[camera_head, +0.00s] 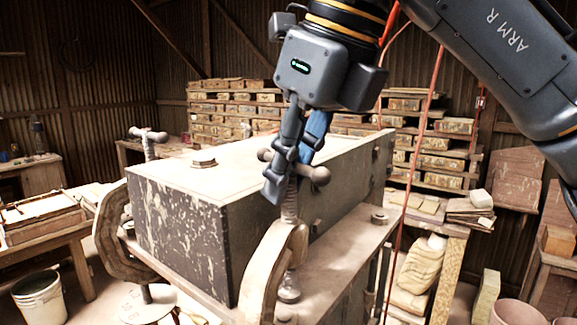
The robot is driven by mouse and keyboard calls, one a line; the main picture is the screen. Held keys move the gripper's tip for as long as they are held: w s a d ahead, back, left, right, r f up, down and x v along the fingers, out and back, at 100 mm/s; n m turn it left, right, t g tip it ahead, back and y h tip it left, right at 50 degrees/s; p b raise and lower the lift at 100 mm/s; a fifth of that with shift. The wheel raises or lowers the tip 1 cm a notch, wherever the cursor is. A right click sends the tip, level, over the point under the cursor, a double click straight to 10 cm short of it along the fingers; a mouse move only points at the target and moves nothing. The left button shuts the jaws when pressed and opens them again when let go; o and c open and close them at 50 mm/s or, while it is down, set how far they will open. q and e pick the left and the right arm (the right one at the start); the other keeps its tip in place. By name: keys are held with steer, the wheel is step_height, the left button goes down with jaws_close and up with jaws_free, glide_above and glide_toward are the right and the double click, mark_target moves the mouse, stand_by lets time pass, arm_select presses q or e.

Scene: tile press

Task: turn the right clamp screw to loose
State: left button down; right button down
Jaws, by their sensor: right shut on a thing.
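The right clamp screw (290,207) is a threaded metal rod with a T-bar handle (319,176), standing in the right C-clamp (268,262) at the near right of the press. My right gripper (283,180) reaches down from above and is shut on the handle at the top of the screw. Its fingers hide the handle's middle. The clamp's frame curves down the near side of the large worn metal block (187,232). The left clamp screw (148,140), with its own T-handle, stands at the block's left end, away from the gripper. My left gripper is out of view.
Shelves of stacked tiles or boxes (436,144) line the back wall. A wooden bench (44,229) stands at the left, with a white bucket (40,297) below it. Red cables (413,179) hang right of the block. A bolt (203,161) stands on the block's top.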

steer(key=shift+f+n+g+p, duration=0.25)
steer(key=shift+n+g+p, duration=0.25)
steer(key=shift+n, duration=0.9)
stand_by(0.4)
steer(key=c, duration=1.3)
jaws_free()
steer(key=shift+r, duration=0.15)
steer(key=v, duration=1.2)
steer(key=shift+d, duration=0.25)
